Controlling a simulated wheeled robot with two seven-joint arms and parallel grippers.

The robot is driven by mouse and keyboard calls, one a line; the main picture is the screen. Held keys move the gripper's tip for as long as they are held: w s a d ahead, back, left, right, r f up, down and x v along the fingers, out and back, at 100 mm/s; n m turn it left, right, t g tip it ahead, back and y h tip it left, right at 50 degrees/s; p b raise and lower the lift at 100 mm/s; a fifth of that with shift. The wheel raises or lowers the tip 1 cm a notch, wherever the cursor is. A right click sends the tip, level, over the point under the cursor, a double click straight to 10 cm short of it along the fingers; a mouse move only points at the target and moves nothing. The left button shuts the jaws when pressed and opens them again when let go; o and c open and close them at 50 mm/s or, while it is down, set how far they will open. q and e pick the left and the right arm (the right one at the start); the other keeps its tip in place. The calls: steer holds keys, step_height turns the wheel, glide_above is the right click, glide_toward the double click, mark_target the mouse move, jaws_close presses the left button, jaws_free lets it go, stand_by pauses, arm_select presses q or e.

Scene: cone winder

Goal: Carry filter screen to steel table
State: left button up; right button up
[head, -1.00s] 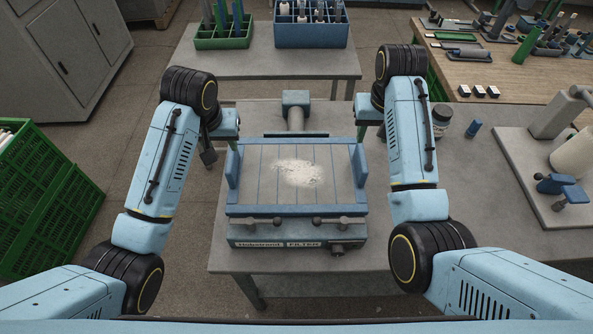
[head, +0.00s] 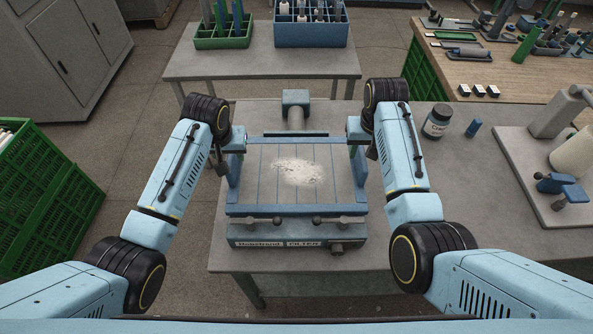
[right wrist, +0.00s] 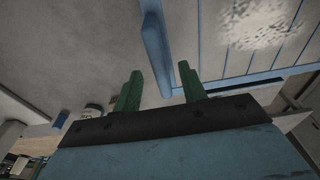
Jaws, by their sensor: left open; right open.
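The filter screen (head: 262,182) is a flat grey panel with blue lines and a patch of pale dust. It lies in the blue filter unit (head: 290,230) on the near grey table, with a raised blue side piece at each end. My left gripper (head: 236,152) is open at the left side piece (head: 233,178). My right gripper (head: 357,150) is open at the right side piece (head: 359,170). In the right wrist view, the blue side piece (right wrist: 155,40) runs between the green fingers of that gripper (right wrist: 160,80). Contact cannot be told.
A grey table (head: 270,66) stands behind, holding a green rack (head: 222,40) and a blue crate (head: 310,32); its front strip is clear. A dark jar (head: 436,122) and a machine (head: 550,150) stand at right. Green crates (head: 60,220) are at left.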

mark_target(363, 155)
arm_select(q)
steer(key=shift+x, duration=2.3)
arm_select(e)
steer(key=shift+w+f, duration=0.15)
steer(key=shift+f, duration=1)
steer(key=shift+w+f, duration=0.15)
steer(key=shift+f, duration=1)
arm_select(q)
jaws_close()
arm_select(e)
jaws_close()
steer(key=shift+r, duration=0.1)
